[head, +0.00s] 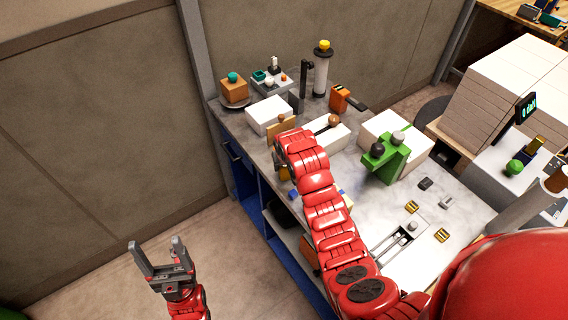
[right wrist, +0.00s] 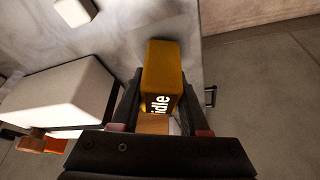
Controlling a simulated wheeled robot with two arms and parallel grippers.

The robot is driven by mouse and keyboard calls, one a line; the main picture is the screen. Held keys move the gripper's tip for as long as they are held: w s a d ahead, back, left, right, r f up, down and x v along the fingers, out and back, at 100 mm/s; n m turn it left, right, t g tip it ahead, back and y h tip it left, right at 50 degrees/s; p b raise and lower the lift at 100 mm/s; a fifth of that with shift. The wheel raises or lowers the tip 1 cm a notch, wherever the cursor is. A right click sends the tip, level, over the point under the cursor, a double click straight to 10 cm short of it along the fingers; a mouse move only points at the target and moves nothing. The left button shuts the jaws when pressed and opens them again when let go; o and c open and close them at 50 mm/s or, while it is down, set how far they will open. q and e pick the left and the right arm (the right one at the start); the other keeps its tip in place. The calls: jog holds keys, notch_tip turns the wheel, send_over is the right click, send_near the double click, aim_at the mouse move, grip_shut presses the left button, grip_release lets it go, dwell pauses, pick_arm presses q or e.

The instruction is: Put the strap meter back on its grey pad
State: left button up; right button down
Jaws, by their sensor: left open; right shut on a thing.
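The strap meter appears to be the yellow box with white letters reading "idle" (right wrist: 163,72) in the right wrist view. My right gripper (right wrist: 160,98) is shut on it, one finger on each side. The meter is over or on the grey worktop near its edge; I cannot tell if it touches. In the head view my red right arm hides most of that gripper, and a tan-yellow piece (head: 284,129) shows beside it. My left gripper (head: 157,252) is open and empty, over the floor left of the bench.
White boxes (head: 270,115) stand near the held thing. A green fixture (head: 386,158), an orange tool (head: 340,97) and a white cylinder (head: 322,72) are on the worktop (head: 365,200). A "0 daN" display (head: 527,108) stands at right. The floor (head: 120,215) beside the bench is clear.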

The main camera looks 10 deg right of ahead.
jog(key=shift+f, duration=0.25)
jog(key=shift+f, duration=0.1)
jog(key=c, duration=0.9)
grip_release()
jog(key=shift+f, duration=0.15)
jog(key=o, duration=0.5)
